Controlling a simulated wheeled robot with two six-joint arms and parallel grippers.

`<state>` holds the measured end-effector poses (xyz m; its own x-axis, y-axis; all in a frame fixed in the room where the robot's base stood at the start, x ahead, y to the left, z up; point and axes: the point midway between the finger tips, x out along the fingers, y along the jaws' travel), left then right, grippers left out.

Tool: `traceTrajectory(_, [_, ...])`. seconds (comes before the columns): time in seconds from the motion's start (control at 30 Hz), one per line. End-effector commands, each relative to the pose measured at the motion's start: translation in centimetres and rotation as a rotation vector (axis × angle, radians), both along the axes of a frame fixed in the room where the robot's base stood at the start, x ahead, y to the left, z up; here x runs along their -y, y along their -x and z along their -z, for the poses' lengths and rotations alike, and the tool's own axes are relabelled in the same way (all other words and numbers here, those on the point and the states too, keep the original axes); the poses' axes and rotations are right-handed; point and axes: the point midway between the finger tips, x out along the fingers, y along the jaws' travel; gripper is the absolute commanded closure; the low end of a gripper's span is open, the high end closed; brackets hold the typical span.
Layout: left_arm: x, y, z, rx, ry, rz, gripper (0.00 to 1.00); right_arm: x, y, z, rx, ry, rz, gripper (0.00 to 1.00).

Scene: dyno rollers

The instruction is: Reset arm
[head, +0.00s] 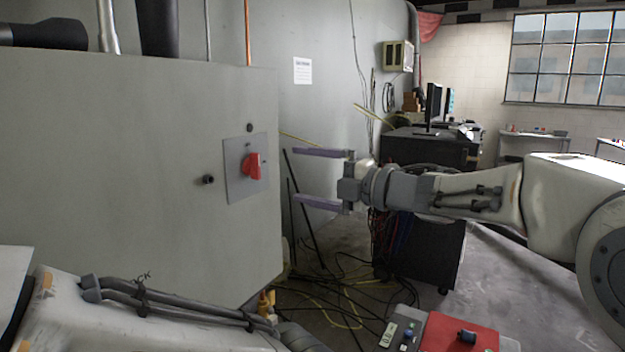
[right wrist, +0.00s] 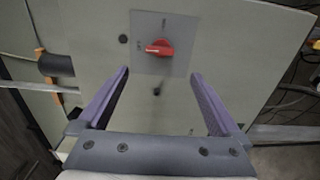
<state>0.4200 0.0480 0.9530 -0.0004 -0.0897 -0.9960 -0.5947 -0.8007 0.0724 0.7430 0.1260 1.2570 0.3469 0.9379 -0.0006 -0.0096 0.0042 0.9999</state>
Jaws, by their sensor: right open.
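My right gripper (head: 298,177) is open and empty in the head view, its two purple fingers wide apart and pointing left. It is apart from the red rotary switch (head: 251,166) on the grey cabinet, to the right of it. In the right wrist view the same red switch (right wrist: 160,47) sits on its square plate, ahead of and between the open fingers (right wrist: 160,88). Its handle lies roughly level there. My left arm shows at the lower left of the head view, but its gripper is not in view.
The grey cabinet (head: 110,170) fills the left side, with a small black knob (head: 208,179) on its face. A black desk (head: 425,150) with monitors stands behind my right arm. Loose cables (head: 335,295) lie on the floor. A red control box (head: 458,334) is at the bottom.

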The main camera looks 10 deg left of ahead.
Motion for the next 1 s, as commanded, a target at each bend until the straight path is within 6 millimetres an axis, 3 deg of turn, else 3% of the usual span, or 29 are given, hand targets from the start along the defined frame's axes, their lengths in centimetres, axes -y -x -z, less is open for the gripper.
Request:
traceTrajectory(0.13, [0.0, 0.0, -0.8, 0.0, 0.0, 0.0, 0.5, 0.1, -0.6, -0.7, -0.1, -0.047, 0.12, 0.0])
traceTrajectory(0.23, [0.0, 0.0, -1.8, 0.0, 0.0, 0.0, 0.5, 1.1, -1.2, -0.2, -0.274, -0.107, 0.299, 0.0])
traceTrajectory(0.37, [0.0, 0.0, -3.2, 0.0, 0.0, 0.0, 0.5, 4.1, -0.2, 3.5, -0.594, -0.165, 0.583, 0.0])
traceTrajectory(0.43, [0.0, 0.0, -3.8, 0.0, 0.0, 0.0, 0.5, 6.0, 1.7, 6.7, -0.784, -0.172, 0.733, 0.0])
traceTrajectory(0.57, [0.0, 0.0, -5.0, 0.0, 0.0, 0.0, 0.5, 9.8, 8.0, 13.2, -1.134, -0.135, 0.997, 0.0])
traceTrajectory(0.7, [0.0, 0.0, -6.0, 0.0, 0.0, 0.0, 0.5, 13.0, 16.6, 18.7, -1.456, -0.045, 1.227, 0.0])
traceTrajectory(0.9, [0.0, 0.0, -6.9, 0.0, 0.0, 0.0, 0.5, 16.1, 27.4, 22.4, -1.77, 0.118, 1.45, 0.0])
traceTrajectory(1.0, [0.0, 0.0, -7.1, 0.0, 0.0, 0.0, 0.5, 16.9, 30.6, 23.0, -1.852, 0.177, 1.509, 0.0])
